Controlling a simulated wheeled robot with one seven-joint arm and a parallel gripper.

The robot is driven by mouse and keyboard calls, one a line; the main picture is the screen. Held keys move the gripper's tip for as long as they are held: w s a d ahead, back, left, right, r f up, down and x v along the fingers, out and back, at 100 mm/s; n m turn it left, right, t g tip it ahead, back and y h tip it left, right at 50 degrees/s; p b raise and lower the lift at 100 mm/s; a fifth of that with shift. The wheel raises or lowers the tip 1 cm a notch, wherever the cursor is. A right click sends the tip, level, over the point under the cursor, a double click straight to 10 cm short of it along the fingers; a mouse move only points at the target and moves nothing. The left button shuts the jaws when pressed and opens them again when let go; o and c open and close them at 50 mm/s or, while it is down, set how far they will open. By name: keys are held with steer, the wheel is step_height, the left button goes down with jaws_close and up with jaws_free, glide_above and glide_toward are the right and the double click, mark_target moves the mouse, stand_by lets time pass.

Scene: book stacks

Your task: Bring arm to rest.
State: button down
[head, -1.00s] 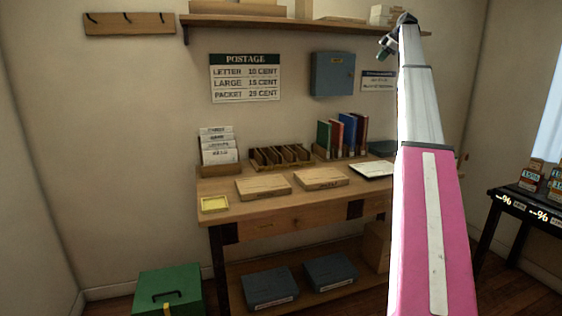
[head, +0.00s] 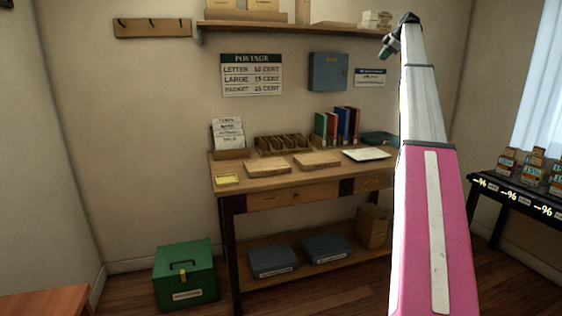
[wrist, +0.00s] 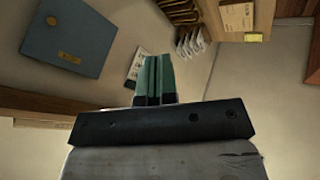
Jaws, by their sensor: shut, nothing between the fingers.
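My arm is raised and stretched upward at the right of the head view, its pink and white links in front of the desk's right end. My gripper (head: 389,47) is at its top, small in the head view, in front of the wall to the right of the blue wall box (head: 328,71). In the wrist view my gripper (wrist: 155,62) shows its two green fingers side by side, shut and empty. The blue wall box also shows in the wrist view (wrist: 70,40), apart from the fingers.
The wooden desk (head: 262,183) stands against the wall, with parcels, a letter rack and books on it. A wall shelf (head: 290,29) runs above. A green box (head: 185,273) is on the floor at left. A dark table (head: 515,197) with packets is at right. Floor in front is clear.

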steer(key=s+a+f+m+g+h, duration=0.1)
steer(key=s+a+f+m, duration=0.35)
steer(key=f, duration=1.25)
steer(key=s+a+f+m+g, duration=0.15)
steer(key=s+a+f, duration=0.55)
steer(key=f, duration=1)
steer(key=s+a+f+m+h, duration=0.1)
steer(key=s+a+f+m, duration=0.35)
steer(key=f, duration=1.15)
steer(key=s+a+f+m+g+h, duration=0.1)
steer(key=s+a+f, duration=0.3)
steer(key=s+f, duration=0.5)
steer(key=s+a+f+m+g+h, duration=0.1)
steer(key=s+a+f+m, duration=0.2)
steer(key=s+f, duration=0.6)
steer(key=s+a+f+m+g+h, duration=0.1)
steer(key=s+a+f+m, duration=0.2)
steer(key=s, duration=1.7)
steer(key=a+f, duration=0.3)
steer(key=f, duration=0.3)
steer(key=shift+s+f, duration=0.15)
steer(key=shift+s, duration=0.05)
steer(key=shift+a, duration=0.1)
